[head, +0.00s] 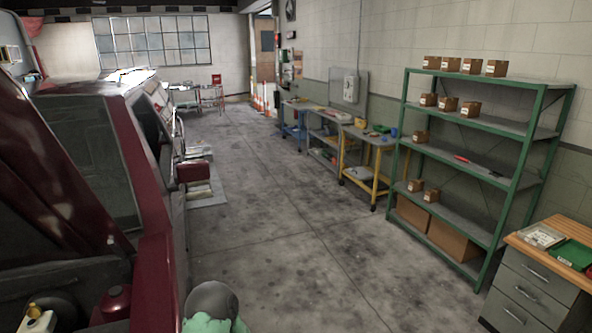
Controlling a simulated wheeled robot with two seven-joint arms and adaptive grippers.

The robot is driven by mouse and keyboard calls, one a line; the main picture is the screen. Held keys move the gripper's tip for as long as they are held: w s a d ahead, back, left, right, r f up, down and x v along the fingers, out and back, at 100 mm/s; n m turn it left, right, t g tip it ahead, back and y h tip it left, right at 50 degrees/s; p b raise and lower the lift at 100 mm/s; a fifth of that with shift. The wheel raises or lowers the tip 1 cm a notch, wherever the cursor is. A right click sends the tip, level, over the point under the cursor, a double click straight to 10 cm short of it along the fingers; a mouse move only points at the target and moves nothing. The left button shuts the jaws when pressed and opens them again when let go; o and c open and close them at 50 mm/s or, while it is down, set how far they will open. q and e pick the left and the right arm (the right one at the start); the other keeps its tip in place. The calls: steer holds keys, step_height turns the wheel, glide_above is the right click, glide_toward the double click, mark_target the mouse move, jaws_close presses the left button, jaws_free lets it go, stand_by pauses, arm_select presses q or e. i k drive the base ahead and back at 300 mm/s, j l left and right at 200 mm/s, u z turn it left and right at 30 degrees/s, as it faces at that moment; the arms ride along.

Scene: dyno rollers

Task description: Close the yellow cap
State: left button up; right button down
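A small yellow piece (33,307), which looks like the yellow cap, shows at the bottom left corner. It sits by a pale cream part in the open engine bay of the dark red car (155,275). Neither of my grippers shows in the head view.
The raised hood (45,170) fills the left side. Clear concrete floor (290,230) lies right of the car. A green shelf (480,150) and a drawer cabinet (535,285) stand at the right.

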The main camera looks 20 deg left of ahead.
mark_target(35, 312)
steer(key=i+j+u, duration=0.15)
steer(key=i+u, duration=0.6)
steer(key=u, duration=0.25)
steer(key=i+l+u, duration=0.15)
steer(key=i+u, duration=0.3)
steer(key=i+l+u, duration=0.25)
steer(key=u, duration=0.25)
steer(key=i, duration=0.1)
